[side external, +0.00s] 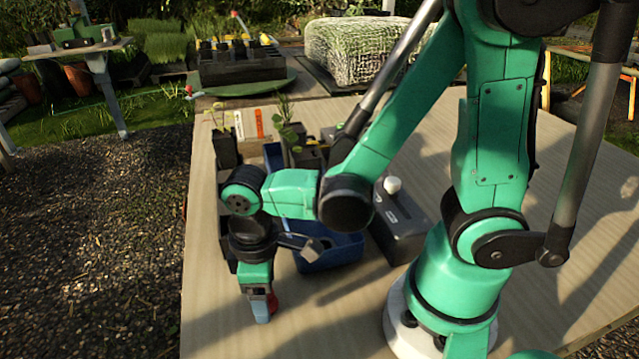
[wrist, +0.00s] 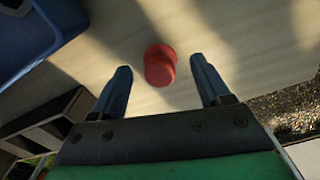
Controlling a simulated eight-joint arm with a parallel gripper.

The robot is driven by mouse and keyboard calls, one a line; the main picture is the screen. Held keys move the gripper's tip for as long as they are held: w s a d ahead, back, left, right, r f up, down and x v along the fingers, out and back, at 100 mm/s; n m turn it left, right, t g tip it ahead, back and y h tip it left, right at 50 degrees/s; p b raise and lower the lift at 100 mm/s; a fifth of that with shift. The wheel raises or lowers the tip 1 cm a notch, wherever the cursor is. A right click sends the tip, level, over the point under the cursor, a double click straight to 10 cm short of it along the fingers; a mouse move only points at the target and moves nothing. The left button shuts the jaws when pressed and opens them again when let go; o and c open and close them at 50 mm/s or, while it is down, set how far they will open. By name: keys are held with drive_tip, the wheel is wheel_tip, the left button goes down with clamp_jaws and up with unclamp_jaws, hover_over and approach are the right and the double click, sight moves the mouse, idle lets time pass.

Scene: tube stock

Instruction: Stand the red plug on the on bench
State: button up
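The red plug (wrist: 160,66) is a short round piece on the pale wooden bench (wrist: 105,35). In the wrist view it lies between the blue fingertips of my gripper (wrist: 161,63), with a gap on each side. I cannot tell for sure whether it is upright or on its side. In the side view, my gripper (side external: 264,310) points down close to the bench at its near left part. A bit of the red plug (side external: 273,301) shows beside the finger, and the rest is hidden. My gripper is open and holds nothing.
A blue bin (side external: 330,253) stands just behind my gripper, also at the wrist view's upper left (wrist: 25,35). A dark tray (wrist: 45,125) is at lower left there. A grey box with a white knob (side external: 400,232) stands to the right. The bench front is clear.

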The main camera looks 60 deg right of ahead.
drive_tip(key=shift+r, duration=2.8)
drive_tip(key=w+d+r+m+t, duration=0.3)
drive_tip(key=d+r+m+t, duration=0.2)
drive_tip(key=d+m+t, duration=0.1)
drive_tip(key=shift+w+d+r+t, duration=0.2)
drive_tip(key=shift+w+d+t, duration=0.3)
drive_tip(key=shift+d, duration=0.75)
